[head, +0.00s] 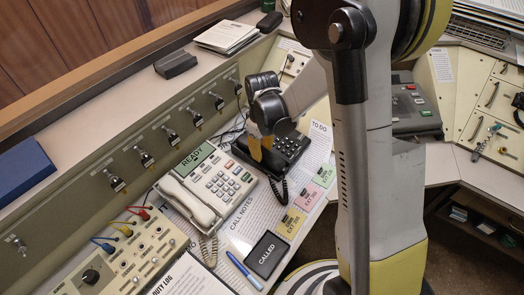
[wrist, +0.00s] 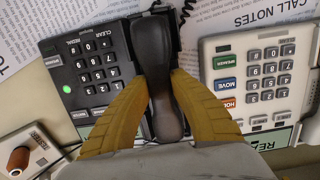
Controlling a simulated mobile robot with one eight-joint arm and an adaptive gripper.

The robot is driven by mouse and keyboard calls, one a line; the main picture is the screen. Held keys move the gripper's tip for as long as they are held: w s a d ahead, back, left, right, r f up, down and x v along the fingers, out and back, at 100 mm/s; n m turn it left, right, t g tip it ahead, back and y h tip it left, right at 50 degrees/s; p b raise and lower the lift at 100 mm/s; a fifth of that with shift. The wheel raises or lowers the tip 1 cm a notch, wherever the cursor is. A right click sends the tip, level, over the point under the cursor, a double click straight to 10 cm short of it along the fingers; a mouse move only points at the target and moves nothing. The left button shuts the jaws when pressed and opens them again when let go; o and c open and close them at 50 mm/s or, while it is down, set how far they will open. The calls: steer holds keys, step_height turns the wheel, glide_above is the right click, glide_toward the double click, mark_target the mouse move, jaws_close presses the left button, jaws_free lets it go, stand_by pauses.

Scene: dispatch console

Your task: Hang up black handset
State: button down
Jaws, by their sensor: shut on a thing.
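The black handset (wrist: 152,62) lies lengthwise between the yellow fingers of my gripper (wrist: 161,95) in the wrist view. The fingers are shut on its grip, one on each side. In the head view my gripper (head: 261,147) is at the left end of the black phone (head: 291,147), with the handset (head: 273,165) under the fingertips. The handset is over the cradle side of the phone, beside the keypad. Whether it touches the cradle cannot be told, as the handset and fingers hide it. A green light is lit on the black phone (wrist: 88,72).
A white phone (head: 208,188) with its own handset on it stands close beside the black phone. Coloured extension cards (head: 308,195) and a "CALLED" pad (head: 267,254) lie in front. A panel of switches (head: 146,158) runs behind. A coiled cord hangs near the black phone.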

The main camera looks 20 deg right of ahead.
steer(key=shift+f+b, duration=0.3)
steer(key=c, duration=0.7)
jaws_free()
steer(key=shift+o, duration=0.2)
steer(key=shift+r, duration=0.15)
steer(key=shift+s+d+r+p, duration=0.1)
steer(key=shift+s+r+p, duration=0.05)
steer(key=shift+r+p, duration=0.85)
steer(key=shift+s+d+r+p, duration=0.1)
steer(key=shift+r+p, duration=0.5)
steer(key=shift+r, duration=0.65)
steer(key=shift+s+d+r+p, duration=0.1)
steer(key=shift+s+r+p, duration=0.05)
steer(key=shift+r+p, duration=0.85)
steer(key=shift+r, duration=0.1)
